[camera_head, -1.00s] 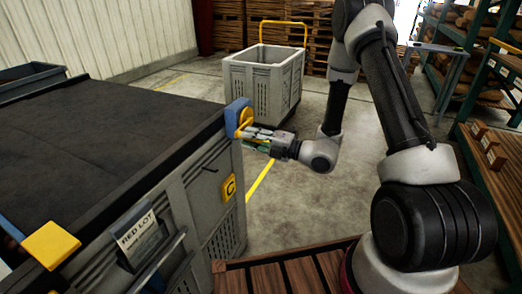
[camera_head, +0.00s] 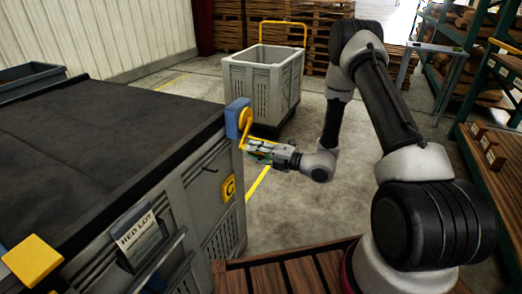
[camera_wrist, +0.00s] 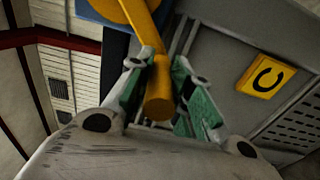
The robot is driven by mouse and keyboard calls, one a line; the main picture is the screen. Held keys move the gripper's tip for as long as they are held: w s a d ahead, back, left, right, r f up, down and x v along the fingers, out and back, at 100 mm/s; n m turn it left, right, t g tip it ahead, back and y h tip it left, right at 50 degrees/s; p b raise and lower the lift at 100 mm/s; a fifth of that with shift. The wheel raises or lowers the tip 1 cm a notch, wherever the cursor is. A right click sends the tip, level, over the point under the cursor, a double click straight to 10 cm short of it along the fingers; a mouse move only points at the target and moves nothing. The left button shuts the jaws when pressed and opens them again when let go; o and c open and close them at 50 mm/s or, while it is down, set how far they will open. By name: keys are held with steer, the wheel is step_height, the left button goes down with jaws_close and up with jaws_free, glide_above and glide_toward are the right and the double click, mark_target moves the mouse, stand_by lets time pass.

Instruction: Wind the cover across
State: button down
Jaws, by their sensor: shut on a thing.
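A black cover (camera_head: 95,150) lies over the large grey bin (camera_head: 190,195) at the left. A blue bracket (camera_head: 233,118) with a yellow crank hub (camera_head: 245,118) sits at the bin's far right corner. My gripper (camera_head: 256,147) is beside the bin's right end, shut on the yellow crank handle. In the wrist view the handle (camera_wrist: 158,92) stands between the two green-padded fingers. The crank arm runs up from it to the hub (camera_wrist: 118,8). A yellow block (camera_head: 32,261) is at the cover's near left edge.
A yellow C plate (camera_head: 228,189) and a RED LOT sign (camera_head: 138,235) are on the bin. A grey crate cart (camera_head: 262,85) stands behind. Shelving (camera_head: 485,60) is at the right. Open floor (camera_head: 300,210) lies between.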

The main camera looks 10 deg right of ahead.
steer(key=w+d+f, duration=0.3)
steer(key=w+d, duration=0.2)
steer(key=w, duration=0.2)
steer(key=shift+d+f+m+t+h, duration=0.2)
steer(key=shift+m+t+h, duration=0.1)
steer(key=shift+m+t, duration=0.1)
steer(key=c, duration=0.9)
jaws_free()
steer(key=shift+w, duration=0.2)
steer(key=shift+o, duration=0.2)
steer(key=shift+d, duration=0.1)
steer(key=shift+s, duration=0.1)
steer(key=v, duration=2.2)
steer(key=shift+s+d, duration=0.2)
steer(key=shift+s, duration=0.15)
